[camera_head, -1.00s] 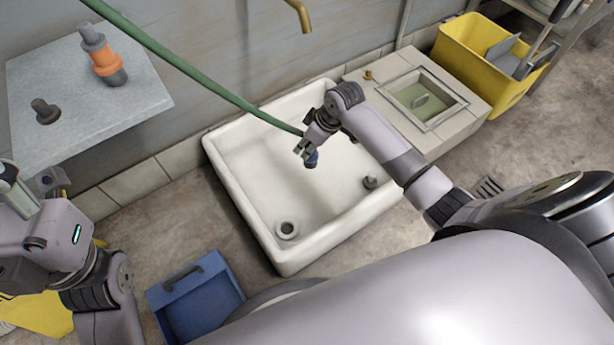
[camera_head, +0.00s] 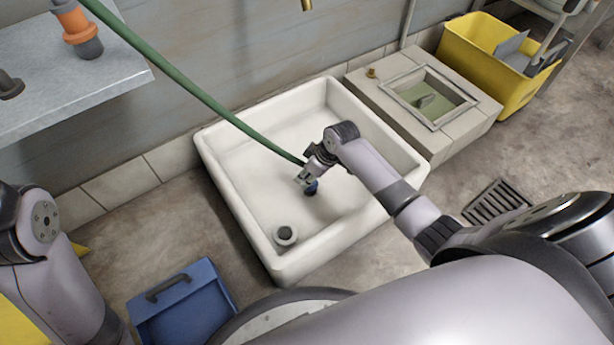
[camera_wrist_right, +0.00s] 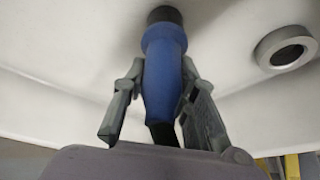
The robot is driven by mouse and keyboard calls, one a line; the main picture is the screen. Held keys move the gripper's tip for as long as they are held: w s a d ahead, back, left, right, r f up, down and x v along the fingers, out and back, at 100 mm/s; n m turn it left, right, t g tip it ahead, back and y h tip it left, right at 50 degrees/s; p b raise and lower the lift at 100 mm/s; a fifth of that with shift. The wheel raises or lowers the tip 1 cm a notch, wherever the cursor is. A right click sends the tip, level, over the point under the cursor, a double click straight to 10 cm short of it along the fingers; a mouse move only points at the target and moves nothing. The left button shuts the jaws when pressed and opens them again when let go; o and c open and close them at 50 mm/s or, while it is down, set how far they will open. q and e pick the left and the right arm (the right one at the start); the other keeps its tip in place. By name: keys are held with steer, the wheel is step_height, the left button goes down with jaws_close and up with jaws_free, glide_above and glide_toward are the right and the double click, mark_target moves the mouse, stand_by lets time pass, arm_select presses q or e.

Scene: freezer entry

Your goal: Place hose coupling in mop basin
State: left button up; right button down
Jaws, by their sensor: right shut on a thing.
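The hose coupling (camera_head: 312,188) is blue with a dark end. My right gripper (camera_head: 306,178) is shut on it, inside the white mop basin (camera_head: 234,192). In the right wrist view the coupling (camera_wrist_right: 164,65) stands between the two fingers (camera_wrist_right: 160,100), its dark end toward the white basin surface (camera_wrist_right: 80,35). I cannot tell whether that end touches the basin floor. The green hose (camera_head: 205,95) runs down to the gripper; whether it joins the coupling is hidden. My left gripper is out of view; only part of that arm shows at the left.
A grey drain ring (camera_head: 285,235) is in the basin's near corner. An orange-and-grey fitting (camera_head: 76,26) stands on the metal shelf (camera_head: 85,80). A blue bin (camera_head: 185,305) is at lower left. A tiled block with a hatch (camera_head: 430,95) and yellow bucket (camera_head: 480,40) stand at right.

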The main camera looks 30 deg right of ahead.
steer(key=c, duration=1.3)
jaws_free()
steer(key=shift+f, duration=0.1)
